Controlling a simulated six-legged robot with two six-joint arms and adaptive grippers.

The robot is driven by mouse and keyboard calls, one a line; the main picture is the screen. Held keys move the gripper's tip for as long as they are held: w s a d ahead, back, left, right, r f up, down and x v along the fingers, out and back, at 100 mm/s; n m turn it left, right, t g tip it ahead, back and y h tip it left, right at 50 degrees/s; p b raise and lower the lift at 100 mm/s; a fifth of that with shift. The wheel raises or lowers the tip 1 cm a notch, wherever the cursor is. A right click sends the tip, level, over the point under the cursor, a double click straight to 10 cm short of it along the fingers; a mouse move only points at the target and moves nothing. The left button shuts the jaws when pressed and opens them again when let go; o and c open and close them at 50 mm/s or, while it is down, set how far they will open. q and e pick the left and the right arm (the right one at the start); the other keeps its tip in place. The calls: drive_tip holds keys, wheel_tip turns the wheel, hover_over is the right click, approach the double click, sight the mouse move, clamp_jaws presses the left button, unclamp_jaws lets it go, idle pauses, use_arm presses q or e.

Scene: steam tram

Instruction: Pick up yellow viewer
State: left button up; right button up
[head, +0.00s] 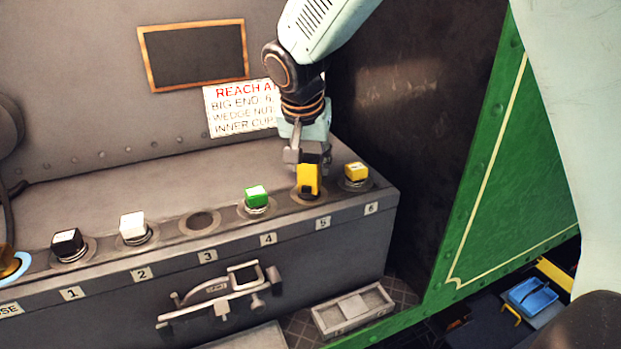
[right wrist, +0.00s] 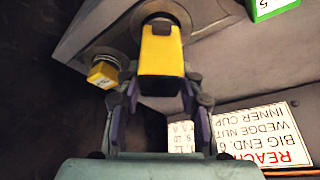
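The yellow viewer (head: 308,179), a yellow block with a black part, stands upright at the round socket marked 5. My right gripper (head: 308,160) comes down on it from above. In the right wrist view the viewer (right wrist: 161,52) lies between the fingertips (right wrist: 160,92), one finger close along each side. I cannot tell whether the fingers press on it or leave a small gap. A second, smaller yellow block (head: 356,171) sits at the socket marked 6, just right of the gripper; it also shows in the right wrist view (right wrist: 103,72). My left gripper is out of view.
A green block (head: 256,196) sits at 4, a white one (head: 133,226) at 2 and a black one (head: 68,242) at 1. Socket 3 (head: 199,221) is empty. A sign (head: 235,108) and grey wall stand behind. A green panel (head: 520,190) stands at right.

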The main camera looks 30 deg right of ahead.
drive_tip(key=shift+w, duration=0.1)
drive_tip(key=shift+c, duration=0.7)
drive_tip(key=shift+a, duration=0.2)
drive_tip(key=shift+c, duration=0.8)
drive_tip(key=shift+s+a+r, duration=0.1)
drive_tip(key=shift+s+r, duration=0.15)
drive_tip(key=shift+s, duration=0.25)
clamp_jaws()
drive_tip(key=shift+w+d+f, duration=0.15)
drive_tip(key=shift+w+d, duration=0.05)
drive_tip(key=shift+w, duration=0.2)
drive_tip(key=r, duration=0.9)
drive_tip(key=shift+s, duration=0.2)
drive_tip(key=shift+w+r, duration=0.1)
drive_tip(key=shift+r, duration=0.2)
drive_tip(key=shift+a+r, duration=0.1)
